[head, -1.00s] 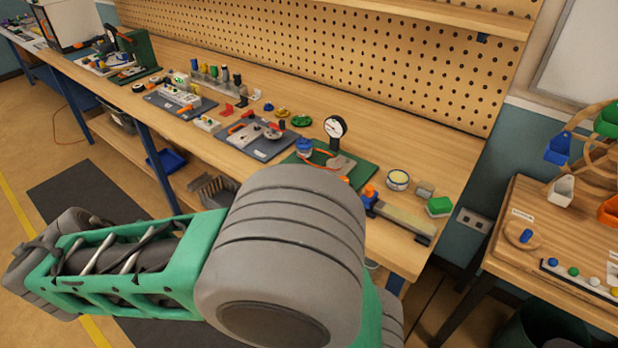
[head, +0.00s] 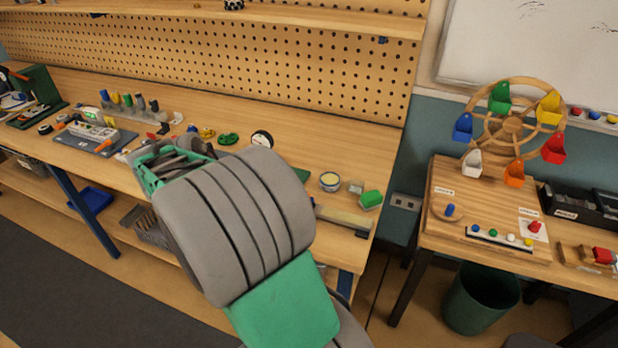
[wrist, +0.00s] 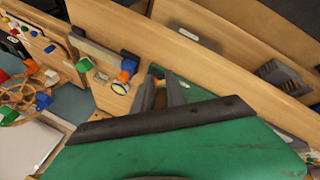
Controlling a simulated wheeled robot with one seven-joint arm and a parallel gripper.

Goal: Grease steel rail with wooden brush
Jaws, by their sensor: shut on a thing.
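The steel rail (head: 345,218) lies along the front edge of the workbench at its right end; it also shows in the wrist view (wrist: 95,53). A blue and orange fixture (wrist: 128,66) sits at one end of it. An open tin of pale yellow grease (head: 330,181) stands behind the rail. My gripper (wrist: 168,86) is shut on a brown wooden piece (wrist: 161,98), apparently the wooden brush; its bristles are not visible. My gripper appears apart from the rail. In the head view my own arm hides my gripper and the rail's left end.
A green block (head: 371,199) and a small grey block (head: 356,187) stand by the tin. A dial gauge (head: 262,139) and other parts crowd the bench to the left. A side table (head: 465,205) with a colourful wheel (head: 510,128) stands right, a bin (head: 481,300) below.

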